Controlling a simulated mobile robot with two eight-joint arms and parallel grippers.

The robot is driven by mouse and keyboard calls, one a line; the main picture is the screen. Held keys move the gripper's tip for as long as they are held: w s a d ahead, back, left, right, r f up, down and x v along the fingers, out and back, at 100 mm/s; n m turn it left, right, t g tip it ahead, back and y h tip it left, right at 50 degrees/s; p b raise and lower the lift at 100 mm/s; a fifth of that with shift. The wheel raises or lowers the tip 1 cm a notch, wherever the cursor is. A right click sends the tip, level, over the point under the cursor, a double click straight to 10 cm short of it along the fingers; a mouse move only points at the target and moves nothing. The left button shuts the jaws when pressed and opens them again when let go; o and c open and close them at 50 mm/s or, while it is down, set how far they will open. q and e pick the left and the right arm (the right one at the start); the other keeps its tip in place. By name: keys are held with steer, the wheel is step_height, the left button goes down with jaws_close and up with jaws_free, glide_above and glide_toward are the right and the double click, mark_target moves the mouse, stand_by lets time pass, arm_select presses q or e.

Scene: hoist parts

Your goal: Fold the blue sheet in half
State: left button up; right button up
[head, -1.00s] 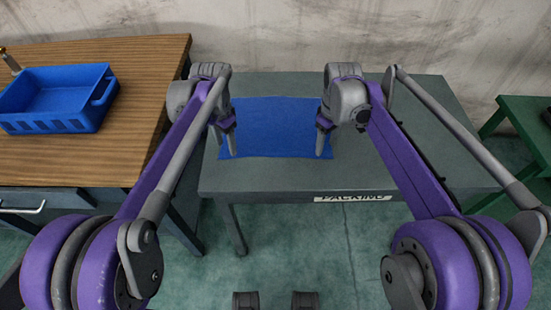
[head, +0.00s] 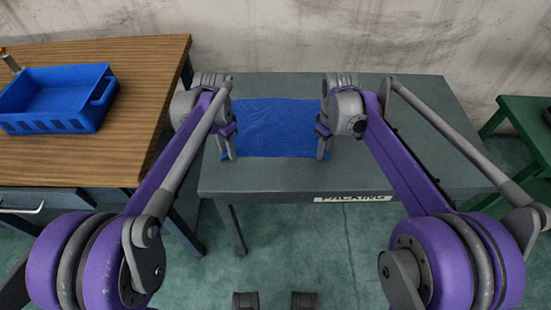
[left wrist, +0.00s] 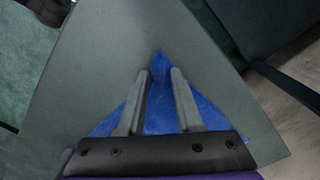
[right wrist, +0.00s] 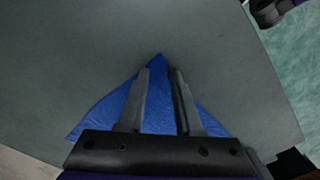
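The blue sheet (head: 275,130) lies spread on the grey-green packing table (head: 420,150), its surface finely wrinkled. My left gripper (head: 230,157) is at the sheet's near left corner. In the left wrist view, its fingers (left wrist: 161,72) are apart, with a corner of the blue sheet (left wrist: 160,62) between the tips. My right gripper (head: 323,157) is at the near right corner. In the right wrist view, its fingers (right wrist: 160,72) are also apart, with a sheet corner (right wrist: 159,62) between them. I cannot tell whether the fingertips touch the sheet.
A wooden-topped bench (head: 120,160) stands left of the table and carries a blue crate (head: 58,126). A green stand (head: 530,125) is at the right. The table's right part is clear. A stained wall (head: 290,35) is behind.

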arm_select(q)
jaws_close()
arm_select(e)
jaws_close()
